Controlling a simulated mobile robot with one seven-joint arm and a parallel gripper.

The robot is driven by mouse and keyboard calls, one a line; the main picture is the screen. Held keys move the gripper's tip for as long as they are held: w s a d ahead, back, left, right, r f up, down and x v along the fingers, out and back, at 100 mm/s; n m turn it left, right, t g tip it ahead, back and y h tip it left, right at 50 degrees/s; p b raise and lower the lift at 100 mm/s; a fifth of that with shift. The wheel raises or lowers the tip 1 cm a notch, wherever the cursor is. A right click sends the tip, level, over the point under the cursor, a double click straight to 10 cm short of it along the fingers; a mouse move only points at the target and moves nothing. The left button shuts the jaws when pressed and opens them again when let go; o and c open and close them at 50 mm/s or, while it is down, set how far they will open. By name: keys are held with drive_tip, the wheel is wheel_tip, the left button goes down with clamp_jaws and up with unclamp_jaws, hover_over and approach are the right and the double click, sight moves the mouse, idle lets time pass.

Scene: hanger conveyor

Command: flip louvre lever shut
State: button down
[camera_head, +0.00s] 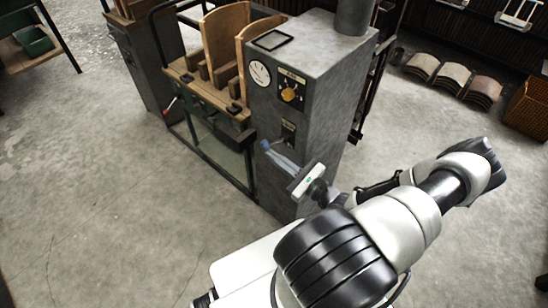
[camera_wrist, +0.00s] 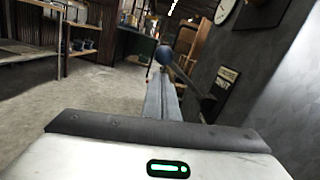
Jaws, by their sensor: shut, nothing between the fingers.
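The louvre lever is a dark rod with a blue ball knob on the front of the grey cabinet (camera_head: 325,75). In the wrist view its knob (camera_wrist: 164,55) stands at the tip of my shut fingers (camera_wrist: 162,90), and its rod slants down right to a pivot beside a label plate (camera_wrist: 226,84). In the head view the knob (camera_head: 265,145) is small, at the end of my gripper (camera_head: 271,153). The fingers are together with nothing between them. I cannot tell whether they touch the knob.
A wooden-topped bench with upright wooden forms (camera_head: 226,45) adjoins the cabinet on the left. Open concrete floor (camera_head: 90,190) lies at the left.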

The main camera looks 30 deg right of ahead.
drive_tip(key=s+d+f, duration=0.2)
drive_tip(key=s, duration=0.3)
drive_tip(key=s+d+f+b, duration=0.1)
drive_tip(key=s, duration=0.3)
drive_tip(key=shift+s+d+f, duration=0.4)
